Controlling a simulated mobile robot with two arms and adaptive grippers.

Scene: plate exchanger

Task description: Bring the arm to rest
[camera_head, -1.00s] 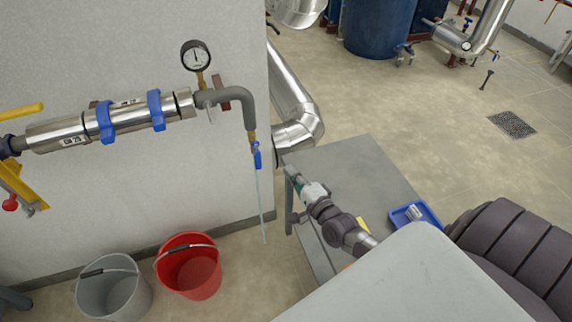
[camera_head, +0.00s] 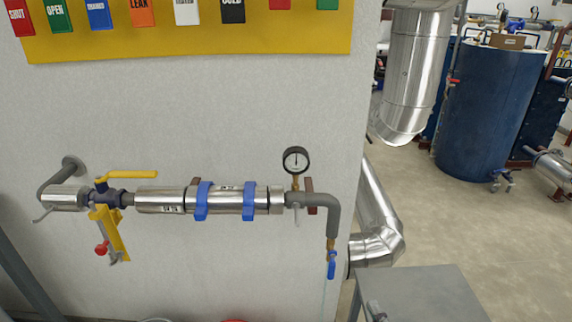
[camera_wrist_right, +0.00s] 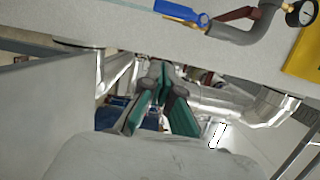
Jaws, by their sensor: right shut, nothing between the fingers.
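My right gripper (camera_head: 376,312) shows only as a small grey tip at the bottom edge of the head view, at the left side of the grey table (camera_head: 430,290). In the right wrist view its green-padded fingers (camera_wrist_right: 162,70) come together at the tips, with nothing between them. The rest of my right arm is below the head view. My left gripper is in neither view.
A wall carries an insulated pipe (camera_head: 160,200) with a gauge (camera_head: 295,160), a yellow-handled valve (camera_head: 130,174) and a blue drain valve (camera_head: 332,266). A yellow tag board (camera_head: 150,40) hangs above. Open floor (camera_head: 450,220) lies right, before a blue tank (camera_head: 490,110).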

